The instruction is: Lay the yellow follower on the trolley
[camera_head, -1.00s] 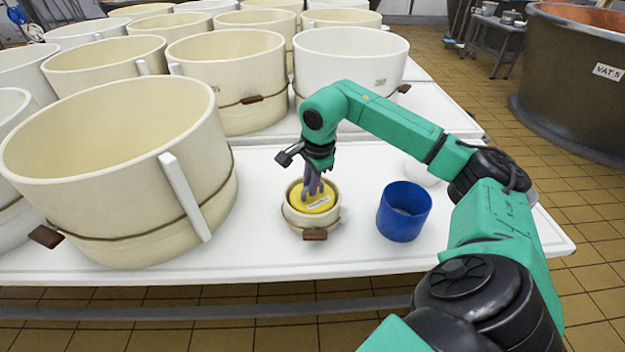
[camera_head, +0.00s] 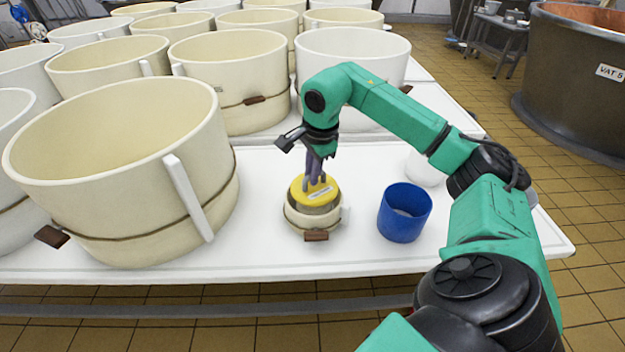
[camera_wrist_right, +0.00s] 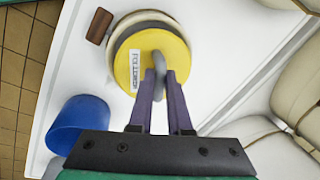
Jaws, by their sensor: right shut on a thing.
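The yellow follower (camera_head: 313,189) is a round disc with a white label, and it sits at or just above the top of a small cream mould (camera_head: 313,216) on the white table. My right gripper (camera_head: 315,176) points down and is shut on the follower's grey handle. In the right wrist view the follower (camera_wrist_right: 135,85) covers most of the mould, with the gripper fingers (camera_wrist_right: 158,80) on either side of the handle. The trolley cannot be surely made out in these views. My left gripper is not in view.
A blue cup (camera_head: 404,212) stands right of the small mould. A white bowl (camera_head: 424,168) is partly behind my right arm. Large cream moulds (camera_head: 120,170) crowd the left and back. Bare white table (camera_head: 260,245) lies at the front. A dark vat (camera_head: 580,90) stands far right.

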